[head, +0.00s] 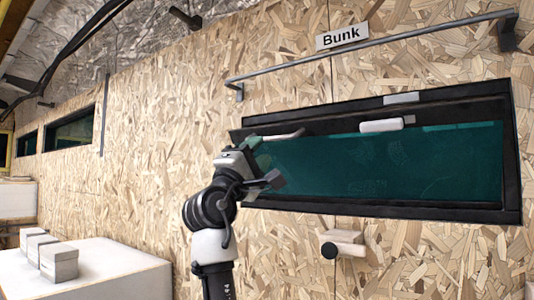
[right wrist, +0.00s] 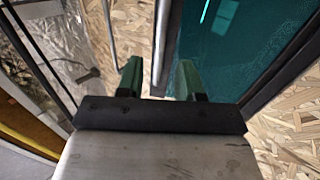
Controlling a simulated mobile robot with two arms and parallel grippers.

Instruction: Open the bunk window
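The bunk window (head: 380,165) is a wide dark-green pane in a black frame, under a "Bunk" sign (head: 342,37) in the head view. It looks shut. A pale handle (head: 387,125) sits at its upper middle, and a similar pale handle (head: 288,134) sits at its upper left. My right gripper (head: 266,162) is at the window's left end, close to the left handle. In the right wrist view its two green fingers (right wrist: 158,78) stand apart, with a pale strip between or beyond them. I cannot tell whether they touch the handle. My left gripper is out of view.
A grey rail (head: 370,47) runs along the wall above the window. A wooden block with a black knob (head: 343,243) sticks out below it. A white counter (head: 95,272) with several grey blocks (head: 59,261) stands at the lower left. Smaller windows (head: 70,131) are farther left.

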